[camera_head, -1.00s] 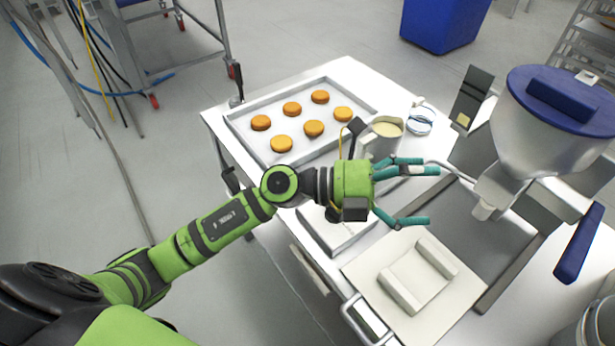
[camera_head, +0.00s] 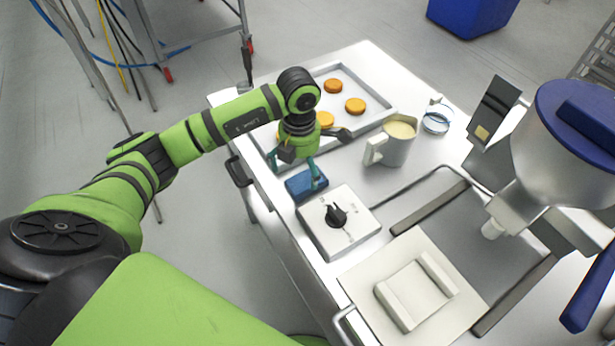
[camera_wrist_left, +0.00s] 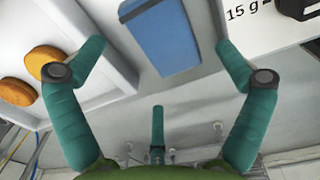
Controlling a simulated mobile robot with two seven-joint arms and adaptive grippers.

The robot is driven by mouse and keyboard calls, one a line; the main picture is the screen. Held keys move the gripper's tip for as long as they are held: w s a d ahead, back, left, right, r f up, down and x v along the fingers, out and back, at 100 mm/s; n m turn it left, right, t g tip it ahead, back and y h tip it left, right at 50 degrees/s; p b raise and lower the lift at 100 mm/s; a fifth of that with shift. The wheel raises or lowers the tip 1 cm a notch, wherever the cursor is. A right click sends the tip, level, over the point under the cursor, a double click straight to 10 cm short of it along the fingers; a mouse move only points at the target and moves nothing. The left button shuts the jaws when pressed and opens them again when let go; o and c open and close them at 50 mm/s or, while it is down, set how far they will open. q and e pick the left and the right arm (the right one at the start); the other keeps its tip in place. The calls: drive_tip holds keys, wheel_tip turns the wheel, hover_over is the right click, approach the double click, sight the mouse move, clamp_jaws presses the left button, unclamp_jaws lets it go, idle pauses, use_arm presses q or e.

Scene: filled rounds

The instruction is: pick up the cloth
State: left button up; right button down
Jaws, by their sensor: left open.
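The blue folded cloth (camera_head: 303,187) lies on the table between the baking tray and the white scale-like box with a black knob. My left gripper (camera_head: 298,172) points down over the cloth, its teal fingers spread and partly covering it. In the left wrist view the cloth (camera_wrist_left: 163,38) shows as a blue rectangle between the open fingers (camera_wrist_left: 160,50), and no finger is closed on it. My right gripper is not in view.
The baking tray (camera_head: 385,98) with orange rounds is behind my left gripper. The white box with the knob (camera_head: 318,232) stands just right of the cloth. A jug of batter (camera_head: 397,148) and a metal depositor with a blue-lidded hopper (camera_head: 560,150) stand farther right.

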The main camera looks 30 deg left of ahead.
sight(303, 176)
use_arm(q)
drive_tip(key=f, duration=0.3)
drive_tip(key=shift+w+d+f+p, duration=0.15)
drive_tip(key=shift+w+f+p, duration=0.25)
drive_tip(key=shift+f, duration=0.2)
drive_tip(key=shift+s, duration=0.1)
drive_tip(key=shift+r, duration=0.1)
drive_tip(key=c, duration=1.1)
drive_tip(key=shift+r, duration=0.2)
drive_tip(key=shift+c, duration=0.2)
wheel_tip(303, 176, up, 10)
drive_tip(key=shift+f+b, duration=0.2)
drive_tip(key=shift+b, duration=0.9)
drive_tip(key=o, duration=0.4)
drive_tip(key=shift+c, duration=0.9)
drive_tip(key=shift+f, duration=0.1)
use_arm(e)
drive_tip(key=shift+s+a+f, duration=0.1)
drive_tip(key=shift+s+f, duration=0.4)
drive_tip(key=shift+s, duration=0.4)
